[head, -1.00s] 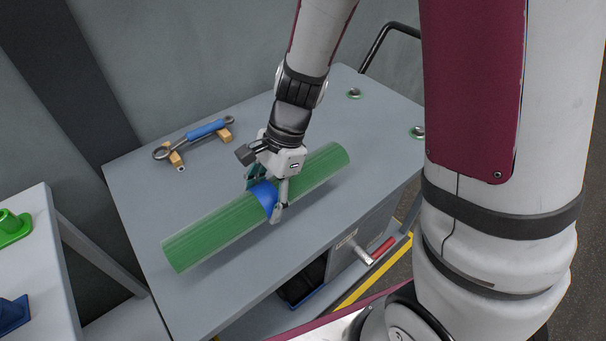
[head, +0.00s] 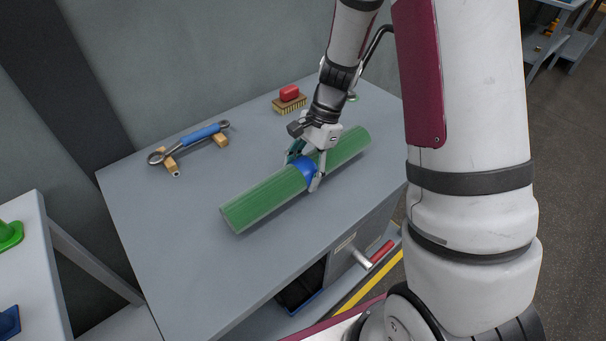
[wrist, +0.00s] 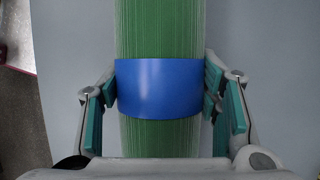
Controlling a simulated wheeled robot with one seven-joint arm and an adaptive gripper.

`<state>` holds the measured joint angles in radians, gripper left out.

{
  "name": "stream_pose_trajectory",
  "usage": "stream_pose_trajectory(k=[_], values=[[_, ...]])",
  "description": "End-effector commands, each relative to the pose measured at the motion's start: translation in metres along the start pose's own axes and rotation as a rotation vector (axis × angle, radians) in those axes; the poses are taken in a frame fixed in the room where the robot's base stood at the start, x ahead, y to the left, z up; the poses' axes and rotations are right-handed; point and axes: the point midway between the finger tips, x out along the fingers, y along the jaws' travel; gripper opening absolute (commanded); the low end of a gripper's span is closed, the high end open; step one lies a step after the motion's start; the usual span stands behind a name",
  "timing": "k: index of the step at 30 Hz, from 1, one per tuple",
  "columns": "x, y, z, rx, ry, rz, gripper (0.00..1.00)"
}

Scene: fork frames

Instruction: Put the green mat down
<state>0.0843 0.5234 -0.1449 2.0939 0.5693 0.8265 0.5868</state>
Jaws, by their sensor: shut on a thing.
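The green mat (head: 262,201) is rolled into a long cylinder with a blue band (head: 306,169) around its middle. It lies level, slanting across the grey bench top; I cannot tell whether it touches the top or hangs just above it. My gripper (head: 309,171) is shut on the blue band from above. In the wrist view the rolled mat (wrist: 160,30) runs up the picture, and the teal finger pads of my gripper (wrist: 160,92) press on both sides of the band (wrist: 159,88). The mat's underside is hidden.
A blue-handled wrench (head: 200,135) rests on wooden blocks at the bench's back left. A brush with a red grip (head: 289,94) stands at the back. The grey bench top (head: 180,235) is clear at front left. A red-handled vise-like part (head: 381,251) sits below the right edge.

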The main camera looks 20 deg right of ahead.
Motion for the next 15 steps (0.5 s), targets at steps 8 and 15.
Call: stream_pose_trajectory(k=[8,15], values=[[0.0109,-0.0006,-0.0043,0.0,0.0,-0.002,0.11],[0.0142,-0.0004,-0.0056,0.001,0.0,-0.001,0.64]])
